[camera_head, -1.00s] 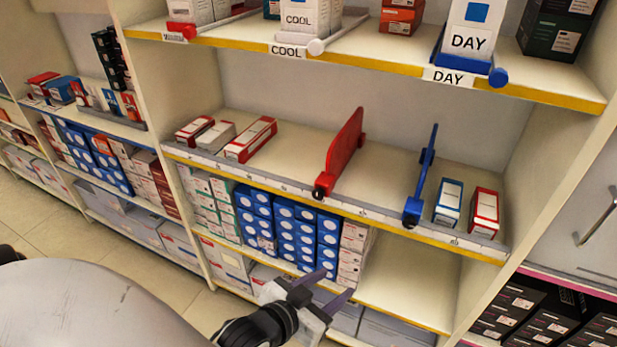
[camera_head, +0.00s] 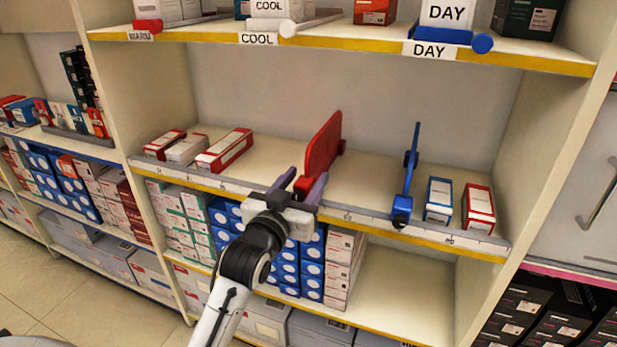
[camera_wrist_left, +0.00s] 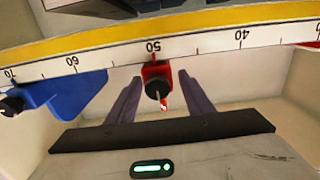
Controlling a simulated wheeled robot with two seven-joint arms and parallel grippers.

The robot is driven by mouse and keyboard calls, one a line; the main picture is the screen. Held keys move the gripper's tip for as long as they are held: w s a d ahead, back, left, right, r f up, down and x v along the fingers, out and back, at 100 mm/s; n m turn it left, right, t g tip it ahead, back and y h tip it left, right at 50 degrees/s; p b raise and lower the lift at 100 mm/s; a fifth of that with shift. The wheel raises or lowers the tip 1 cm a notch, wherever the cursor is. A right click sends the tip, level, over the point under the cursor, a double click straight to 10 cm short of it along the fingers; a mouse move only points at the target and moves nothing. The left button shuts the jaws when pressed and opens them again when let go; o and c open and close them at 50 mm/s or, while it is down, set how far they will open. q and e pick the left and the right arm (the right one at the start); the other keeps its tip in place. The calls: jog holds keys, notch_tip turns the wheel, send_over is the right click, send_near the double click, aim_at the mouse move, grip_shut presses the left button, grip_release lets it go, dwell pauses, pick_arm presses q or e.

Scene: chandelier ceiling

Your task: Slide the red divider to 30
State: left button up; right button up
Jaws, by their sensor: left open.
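The red divider (camera_head: 323,148) stands upright on the middle shelf, between the boxes at left and the blue divider. In the left wrist view its red foot with a dark knob (camera_wrist_left: 157,84) sits at the 50 mark of the ruler strip (camera_wrist_left: 195,45). The 40 mark is to its right in that view. My left gripper (camera_head: 306,184) is open, with one purple finger on each side of the red divider's front end. In the left wrist view the gripper (camera_wrist_left: 160,100) shows gaps between both fingers and the foot. My right gripper is not in view.
A blue divider (camera_head: 408,172) stands further right, near two small boxes (camera_head: 438,199). Several boxes (camera_head: 224,150) lie left of the red divider, with some free shelf between. The shelf above (camera_head: 350,45) overhangs.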

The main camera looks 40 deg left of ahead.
pick_arm(q)
jog(key=shift+x, duration=1.15)
grip_shut()
